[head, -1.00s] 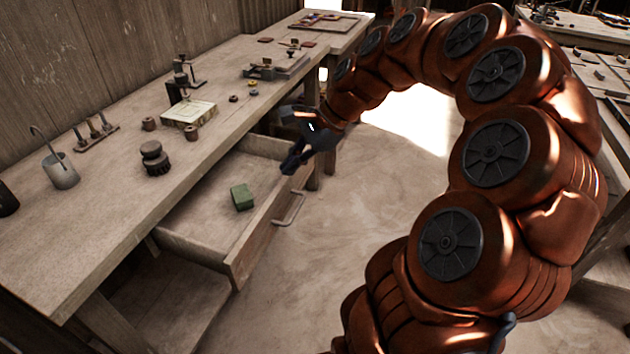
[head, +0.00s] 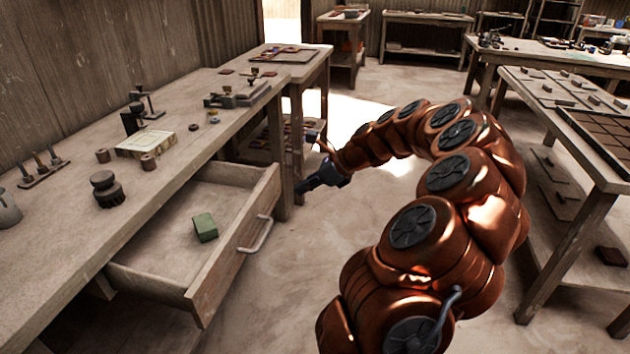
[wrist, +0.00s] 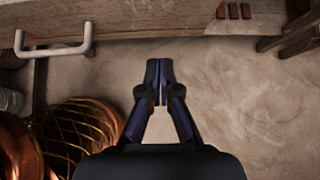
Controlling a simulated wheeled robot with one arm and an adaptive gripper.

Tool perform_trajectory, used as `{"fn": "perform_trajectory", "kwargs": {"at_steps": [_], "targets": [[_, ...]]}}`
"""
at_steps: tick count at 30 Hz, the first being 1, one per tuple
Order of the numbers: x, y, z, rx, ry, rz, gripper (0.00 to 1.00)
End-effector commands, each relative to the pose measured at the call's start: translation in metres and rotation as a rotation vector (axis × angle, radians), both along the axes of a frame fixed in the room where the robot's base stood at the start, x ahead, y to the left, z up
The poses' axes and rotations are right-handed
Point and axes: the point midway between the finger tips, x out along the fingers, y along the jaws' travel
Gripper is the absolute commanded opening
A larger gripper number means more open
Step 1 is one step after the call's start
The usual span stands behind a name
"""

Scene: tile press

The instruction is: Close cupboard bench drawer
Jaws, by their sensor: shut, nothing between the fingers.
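The bench drawer (head: 222,262) stands pulled out from under the wooden workbench (head: 60,240). A pale bar handle (head: 256,234) is on its front, and a green block (head: 205,227) lies inside. My gripper (head: 300,190) is shut and empty, just beyond the drawer's far front corner, near a bench leg. In the wrist view my gripper (wrist: 160,66) points toward the drawer's front edge, with bare floor under it. The drawer handle (wrist: 54,46) shows there at upper left, apart from the fingers.
The benchtop holds a press (head: 140,105), a dark round stack (head: 106,190) and several small tools. A second table (head: 590,175) with tiles stands at the right. The floor between is clear apart from my arm.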

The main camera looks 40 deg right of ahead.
Motion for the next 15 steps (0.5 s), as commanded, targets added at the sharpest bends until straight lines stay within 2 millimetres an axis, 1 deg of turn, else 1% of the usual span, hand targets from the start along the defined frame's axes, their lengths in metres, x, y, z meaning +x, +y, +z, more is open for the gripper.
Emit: {"fn": "perform_trajectory", "kwargs": {"at_steps": [1, 5, 9, 15], "targets": [[0.006, 0.006, -0.008, 0.003, 0.002, 0.004, 0.0], [0.02, 0.014, -0.023, 0.004, 0.002, 0.003, 0.0], [0.037, 0.024, -0.021, 0.001, 0.001, 0.004, 0.0], [0.05, 0.031, -0.02, 0.001, 0.0, 0.001, 0.0]]}}
